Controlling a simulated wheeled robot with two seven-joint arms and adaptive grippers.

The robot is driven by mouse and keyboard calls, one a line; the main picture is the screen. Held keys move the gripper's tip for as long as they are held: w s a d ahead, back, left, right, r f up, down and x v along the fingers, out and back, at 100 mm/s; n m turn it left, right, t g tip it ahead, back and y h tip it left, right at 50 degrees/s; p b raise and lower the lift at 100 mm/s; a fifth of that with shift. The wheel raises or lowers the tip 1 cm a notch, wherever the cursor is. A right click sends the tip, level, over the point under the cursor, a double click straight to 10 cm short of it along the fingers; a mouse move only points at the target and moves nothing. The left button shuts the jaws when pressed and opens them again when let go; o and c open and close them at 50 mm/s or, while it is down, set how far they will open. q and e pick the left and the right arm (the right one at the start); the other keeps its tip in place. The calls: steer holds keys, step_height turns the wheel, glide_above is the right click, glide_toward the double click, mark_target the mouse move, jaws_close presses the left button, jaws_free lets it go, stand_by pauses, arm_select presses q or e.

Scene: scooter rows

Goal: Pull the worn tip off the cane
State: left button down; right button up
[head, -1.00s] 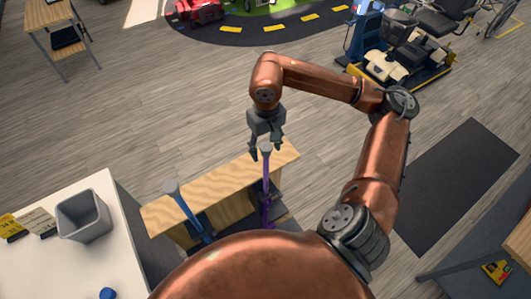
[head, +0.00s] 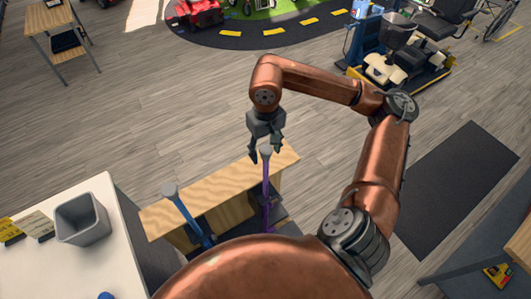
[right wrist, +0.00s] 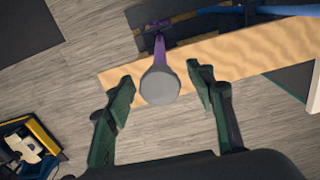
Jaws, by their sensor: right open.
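A purple cane (head: 266,185) stands upright at the wooden bench, with a grey tip (head: 265,150) on its upper end. In the right wrist view the round grey tip (right wrist: 160,85) lies between the open fingers of my right gripper (right wrist: 158,92), with gaps on both sides; the purple shaft (right wrist: 159,47) runs away behind it. In the head view my right gripper (head: 265,152) is at the top of this cane, open and empty. A blue cane (head: 185,212) with a grey tip (head: 169,188) stands to its left. My left gripper is not in view.
The wooden bench (head: 225,188) carries both canes. A white table (head: 105,255) with a grey bin (head: 82,220) is at the left. A mobility scooter (head: 395,65) stands at the upper right. A dark mat (head: 455,185) lies on the open floor at right.

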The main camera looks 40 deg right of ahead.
mark_target(266, 149)
steer(key=shift+b, duration=0.35)
stand_by(0.4)
steer(key=shift+c, duration=0.6)
jaws_close()
steer(key=shift+r, duration=0.15)
steer(key=shift+r+p, duration=1.6)
steer(key=shift+r, duration=1.3)
steer(key=shift+r, duration=0.1)
steer(key=shift+r+p, duration=1.35)
steer(key=shift+r, duration=1.05)
